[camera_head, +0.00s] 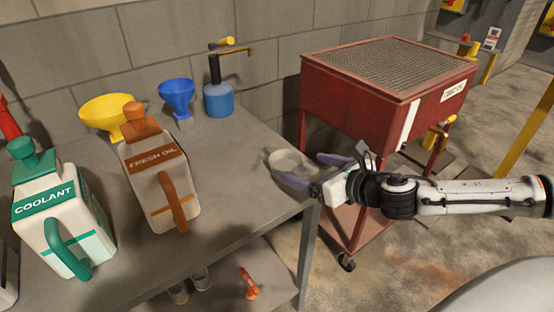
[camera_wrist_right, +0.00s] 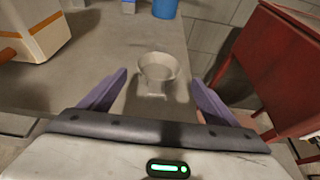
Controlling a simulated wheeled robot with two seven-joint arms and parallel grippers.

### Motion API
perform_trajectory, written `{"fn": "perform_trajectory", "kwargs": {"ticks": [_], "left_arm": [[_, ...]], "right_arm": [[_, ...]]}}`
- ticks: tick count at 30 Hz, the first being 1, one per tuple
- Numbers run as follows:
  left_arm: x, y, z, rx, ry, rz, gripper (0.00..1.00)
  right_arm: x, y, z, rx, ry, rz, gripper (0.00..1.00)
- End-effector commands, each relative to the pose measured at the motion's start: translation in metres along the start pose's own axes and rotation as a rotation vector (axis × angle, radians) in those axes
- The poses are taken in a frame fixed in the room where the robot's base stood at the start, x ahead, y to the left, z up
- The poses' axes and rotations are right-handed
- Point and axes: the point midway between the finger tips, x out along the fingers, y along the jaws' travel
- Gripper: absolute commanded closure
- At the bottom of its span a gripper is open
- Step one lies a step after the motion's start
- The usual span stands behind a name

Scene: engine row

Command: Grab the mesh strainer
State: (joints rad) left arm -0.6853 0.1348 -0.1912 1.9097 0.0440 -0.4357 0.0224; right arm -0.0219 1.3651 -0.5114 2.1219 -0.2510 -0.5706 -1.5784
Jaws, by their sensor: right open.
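The mesh strainer, a small pale grey round cup (camera_head: 287,160), stands near the right end of the grey workbench (camera_head: 232,170). In the right wrist view the strainer (camera_wrist_right: 157,68) is centred ahead, with a narrower part towards me. My right gripper (camera_head: 306,168) is open, its two purple fingers pointing at the strainer. In the wrist view the fingers (camera_wrist_right: 160,82) lie on either side of its near part, with gaps; contact does not show. The mesh itself cannot be made out. My left gripper is not in view.
A coolant jug (camera_head: 42,205), fresh oil jug (camera_head: 150,160), yellow funnel (camera_head: 106,112), blue funnel (camera_head: 178,93) and blue can (camera_head: 219,100) stand on the bench. A red cart (camera_head: 350,95) with a mesh top stands at right. The bench's middle is clear.

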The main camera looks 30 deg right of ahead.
Motion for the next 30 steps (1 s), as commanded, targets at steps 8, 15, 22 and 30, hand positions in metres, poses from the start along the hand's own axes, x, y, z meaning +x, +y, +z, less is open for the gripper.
{"fn": "perform_trajectory", "kwargs": {"ticks": [8,15,22,30], "left_arm": [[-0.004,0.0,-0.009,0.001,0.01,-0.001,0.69],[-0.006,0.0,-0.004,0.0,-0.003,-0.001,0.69],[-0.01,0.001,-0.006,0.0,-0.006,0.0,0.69],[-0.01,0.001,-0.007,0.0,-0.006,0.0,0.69]], "right_arm": [[0.035,0.0,0.002,0.002,-0.002,0.0,0.17],[0.051,0.001,0.002,0.0,-0.001,0.002,0.17],[0.084,0.003,0.004,0.003,-0.001,0.002,0.17],[0.1,0.003,0.002,-0.001,0.002,0.002,0.17]]}}
